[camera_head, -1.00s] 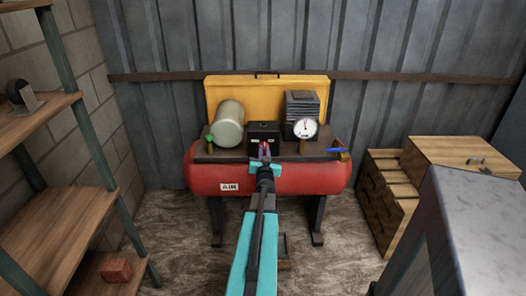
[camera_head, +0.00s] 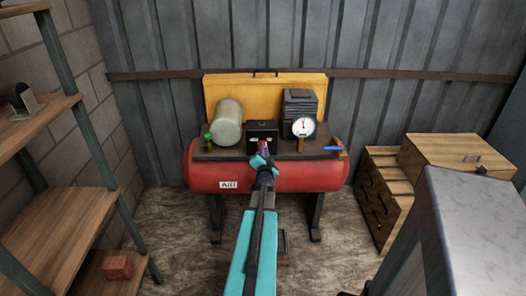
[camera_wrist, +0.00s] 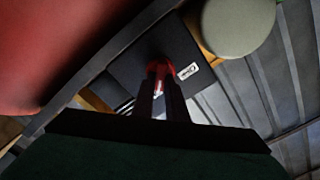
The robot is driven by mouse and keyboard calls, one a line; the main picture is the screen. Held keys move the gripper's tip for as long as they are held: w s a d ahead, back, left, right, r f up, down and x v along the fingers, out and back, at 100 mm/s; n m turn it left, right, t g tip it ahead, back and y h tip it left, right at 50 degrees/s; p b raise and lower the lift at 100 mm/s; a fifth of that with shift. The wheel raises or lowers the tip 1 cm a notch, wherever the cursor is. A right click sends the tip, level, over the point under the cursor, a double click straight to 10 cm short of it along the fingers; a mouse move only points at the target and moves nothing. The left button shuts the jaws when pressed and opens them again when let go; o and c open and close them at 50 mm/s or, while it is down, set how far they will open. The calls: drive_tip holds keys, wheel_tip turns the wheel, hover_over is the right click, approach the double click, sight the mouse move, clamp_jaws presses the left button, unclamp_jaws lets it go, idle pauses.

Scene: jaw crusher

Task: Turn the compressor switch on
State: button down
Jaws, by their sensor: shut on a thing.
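The air compressor has a red tank (camera_head: 310,180) on legs, with a black control box (camera_head: 262,127) mid-top. My gripper (camera_head: 263,149) reaches the front of this box. In the wrist view my gripper (camera_wrist: 163,85) has its narrow fingers close together on a small red switch (camera_wrist: 161,70) at the face of the black box (camera_wrist: 165,42). A white label lies beside the switch. The fingers hide much of the switch, so its setting cannot be told. The wrist view is rolled, with the red tank at upper left.
A round gauge (camera_head: 303,127), a blue-handled valve (camera_head: 335,149), a green knob (camera_head: 208,137) and a pale cylinder (camera_head: 228,124) flank the box. Wooden shelves (camera_head: 60,230) stand left. Wooden drawers (camera_head: 385,195) and a grey metal block (camera_head: 475,220) stand right.

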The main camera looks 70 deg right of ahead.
drive_tip(key=shift+s+d, duration=0.1)
drive_tip(key=shift+s, duration=0.25)
drive_tip(key=c, duration=1.8)
unclamp_jaws()
drive_tip(key=shift+c, duration=0.2)
drive_tip(key=shift+o, duration=0.4)
drive_tip(key=shift+w, duration=0.1)
drive_tip(key=shift+a, duration=0.25)
drive_tip(key=p+v, duration=0.5)
drive_tip(key=v, duration=0.8)
